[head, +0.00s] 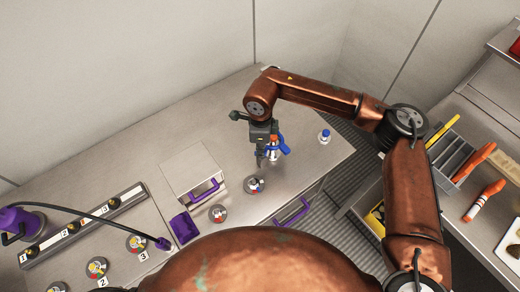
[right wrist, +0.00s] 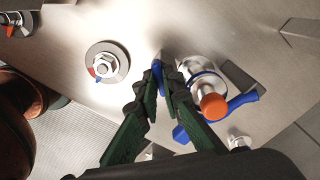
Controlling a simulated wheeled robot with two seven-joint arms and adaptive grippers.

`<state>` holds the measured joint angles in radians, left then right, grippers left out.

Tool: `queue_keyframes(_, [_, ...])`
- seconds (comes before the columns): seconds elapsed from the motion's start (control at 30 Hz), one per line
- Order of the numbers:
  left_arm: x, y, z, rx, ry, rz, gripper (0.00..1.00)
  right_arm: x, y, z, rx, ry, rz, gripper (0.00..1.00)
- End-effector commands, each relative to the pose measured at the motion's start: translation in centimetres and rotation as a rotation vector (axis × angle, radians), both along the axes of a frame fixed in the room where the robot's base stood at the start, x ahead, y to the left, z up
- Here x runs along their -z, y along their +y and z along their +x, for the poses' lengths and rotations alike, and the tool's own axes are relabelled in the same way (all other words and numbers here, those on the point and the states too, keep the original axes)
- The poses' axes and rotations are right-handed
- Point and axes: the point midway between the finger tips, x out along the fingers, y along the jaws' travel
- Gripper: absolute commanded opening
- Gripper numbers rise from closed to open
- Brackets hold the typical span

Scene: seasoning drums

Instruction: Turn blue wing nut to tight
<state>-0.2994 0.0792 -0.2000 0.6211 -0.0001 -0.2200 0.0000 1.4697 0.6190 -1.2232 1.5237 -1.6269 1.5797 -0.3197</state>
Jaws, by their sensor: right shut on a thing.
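The blue wing nut (head: 284,147) sits on an upright steel fitting on the metal counter, in the middle of the head view. In the right wrist view, its blue wing (right wrist: 243,98) sticks out to the right of the fitting, below an orange knob (right wrist: 213,106). My right gripper (head: 262,160) points down at the fitting's left side. In the right wrist view its green fingers (right wrist: 161,75) are closed around a slim blue part beside the fitting, apparently a wing of the nut; the fingers partly hide the contact. My left gripper is not in view.
A steel dial (head: 254,185) with a hex nut stands just in front; another dial (head: 218,213) is further left. A steel box with a purple handle (head: 205,189) stands left. A small blue-banded fitting (head: 324,136) stands right, near the counter's edge.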

Motion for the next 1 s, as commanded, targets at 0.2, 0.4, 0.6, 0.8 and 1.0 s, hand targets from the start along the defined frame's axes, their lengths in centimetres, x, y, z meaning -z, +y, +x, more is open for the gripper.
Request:
queue_keyframes(0.2, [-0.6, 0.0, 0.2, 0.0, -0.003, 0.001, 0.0, -0.2, 0.0, 0.1, 0.207, -0.002, 0.0, 0.0])
queue_keyframes(0.4, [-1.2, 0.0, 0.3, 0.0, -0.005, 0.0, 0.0, -0.2, 0.0, 0.1, 0.397, -0.002, 0.0, 0.0])
queue_keyframes(0.6, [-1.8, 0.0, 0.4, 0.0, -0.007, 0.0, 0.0, -0.2, -0.1, 0.0, 0.586, -0.002, -0.001, 0.0])
queue_keyframes(0.8, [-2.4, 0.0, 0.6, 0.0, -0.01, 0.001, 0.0, -0.2, 0.0, 0.0, 0.776, -0.001, -0.001, 0.0])
queue_keyframes(1.0, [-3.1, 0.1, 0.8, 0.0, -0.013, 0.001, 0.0, -0.2, 0.0, 0.0, 0.966, 0.0, -0.001, 0.0])
